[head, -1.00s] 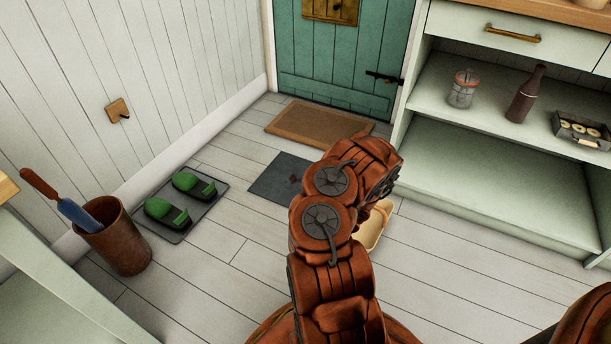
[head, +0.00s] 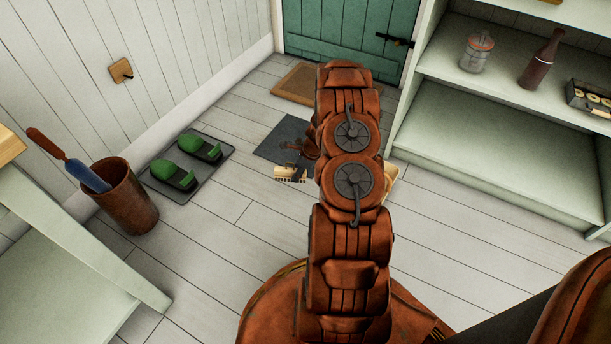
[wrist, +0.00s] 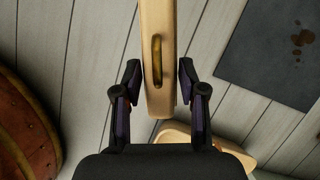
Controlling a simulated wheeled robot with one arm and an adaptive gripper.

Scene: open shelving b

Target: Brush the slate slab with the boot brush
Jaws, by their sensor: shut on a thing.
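The boot brush (head: 290,174) has a pale wooden body and dark bristles. It is at the near edge of the slate slab in the head view; I cannot tell whether it touches the slab or floor. In the wrist view my gripper (wrist: 160,86) is shut on the brush (wrist: 158,45), with one finger on each side of it. The slate slab (head: 273,147) is a dark flat square on the floor, partly hidden by my arm. In the wrist view the slab (wrist: 262,60) lies to the right of the brush and carries brown stains (wrist: 302,40).
A pale wooden object (head: 391,178) lies on the floor, mostly behind my arm. A tray (head: 176,190) with green-topped shoes and a brown bin (head: 126,200) stand to the left. A doormat (head: 296,82) lies before the green door. Open shelving (head: 490,150) stands right.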

